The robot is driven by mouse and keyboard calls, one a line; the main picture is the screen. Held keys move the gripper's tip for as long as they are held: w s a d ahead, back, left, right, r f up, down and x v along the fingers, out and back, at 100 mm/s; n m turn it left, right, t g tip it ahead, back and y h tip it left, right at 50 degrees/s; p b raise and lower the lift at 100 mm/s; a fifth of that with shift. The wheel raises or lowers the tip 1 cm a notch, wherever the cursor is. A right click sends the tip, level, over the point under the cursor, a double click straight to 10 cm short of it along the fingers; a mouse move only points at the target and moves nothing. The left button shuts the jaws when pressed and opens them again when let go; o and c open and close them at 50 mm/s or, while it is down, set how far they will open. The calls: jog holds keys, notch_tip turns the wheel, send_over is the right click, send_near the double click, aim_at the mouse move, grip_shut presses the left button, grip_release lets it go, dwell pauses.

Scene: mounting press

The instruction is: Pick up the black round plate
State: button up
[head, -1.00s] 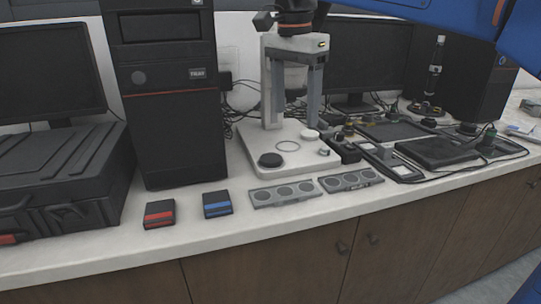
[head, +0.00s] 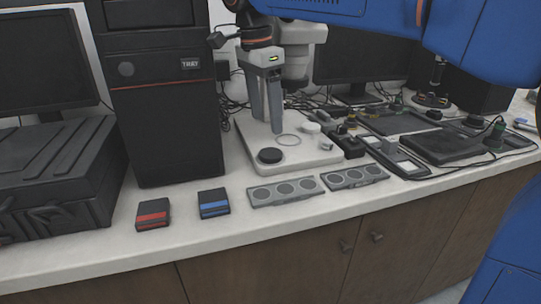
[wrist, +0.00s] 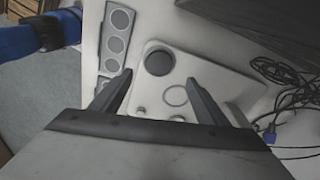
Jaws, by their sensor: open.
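The black round plate (head: 270,156) lies on the front left part of the white press base (head: 322,160). In the wrist view the black round plate (wrist: 159,62) shows as a dark disc, ahead of the fingertips and roughly between them. My gripper (head: 275,127) points down above the base, behind the plate in the head view. In the wrist view my gripper (wrist: 158,75) has its two fingers spread wide with nothing between the pads. I cannot tell the exact height of the fingertips over the base.
Two grey trays with round recesses (head: 286,190) (head: 354,177) lie in front of the base. A red-striped box (head: 153,214) and a blue-striped box (head: 214,204) sit near the counter edge. A black tower (head: 165,110) stands to the left. Small parts and cables crowd the right.

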aim_at(270, 153)
jog(key=shift+w+d+f, duration=0.1)
jog(key=shift+d+f, duration=0.05)
jog(key=shift+f, duration=1.3)
jog(key=shift+d+f, duration=0.15)
jog(key=shift+f, duration=1.3)
jog(key=shift+w+d+f, duration=0.1)
jog(key=shift+d+f, duration=0.05)
jog(key=shift+f, duration=1.3)
jog(key=c, duration=1.1)
jog(key=shift+r, duration=0.1)
